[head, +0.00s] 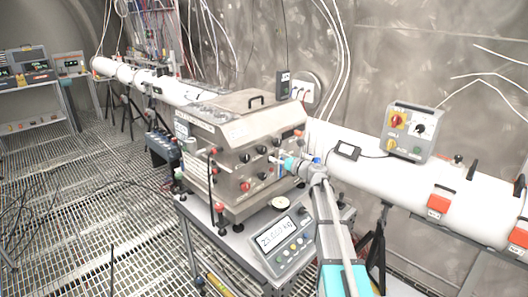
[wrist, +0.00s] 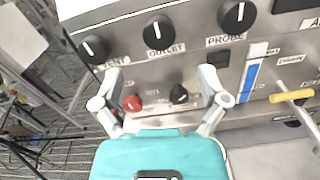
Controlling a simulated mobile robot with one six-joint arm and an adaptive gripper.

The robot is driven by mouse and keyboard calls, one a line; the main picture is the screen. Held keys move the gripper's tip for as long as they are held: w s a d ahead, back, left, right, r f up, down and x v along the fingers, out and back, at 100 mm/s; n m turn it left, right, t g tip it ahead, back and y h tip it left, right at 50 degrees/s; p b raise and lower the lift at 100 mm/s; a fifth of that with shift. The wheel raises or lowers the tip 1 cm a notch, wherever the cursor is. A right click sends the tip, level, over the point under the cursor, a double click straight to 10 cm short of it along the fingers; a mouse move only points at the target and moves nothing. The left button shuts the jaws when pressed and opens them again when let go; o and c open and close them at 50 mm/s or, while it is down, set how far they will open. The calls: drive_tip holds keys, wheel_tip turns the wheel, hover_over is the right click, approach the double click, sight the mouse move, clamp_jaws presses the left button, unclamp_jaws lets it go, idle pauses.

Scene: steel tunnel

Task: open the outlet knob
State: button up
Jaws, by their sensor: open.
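In the wrist view the outlet knob (wrist: 157,32) is a round black knob with a white mark, on the steel panel above a label that seems to read OUTLET. It sits between two like black knobs, the vent knob (wrist: 94,48) at left and the probe knob (wrist: 237,15) at right. My gripper (wrist: 160,76) is open and empty, its two fingers spread below the knob row. The outlet knob lies beyond the fingertips, roughly midway between them, and is not touched.
A red knob (wrist: 131,103) and a small black knob (wrist: 179,94) lie lower, between my fingers. A yellow-ended handle (wrist: 292,96) sticks out at right. The steel box (head: 222,132) stands on a cart beside a scale (head: 283,240). A white pipe (head: 375,180) runs behind.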

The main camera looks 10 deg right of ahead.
sight(264, 150)
drive_tip(key=x, duration=0.8)
drive_tip(key=shift+w, duration=0.1)
drive_tip(key=c, duration=1)
drive_tip(key=shift+c, duration=0.7)
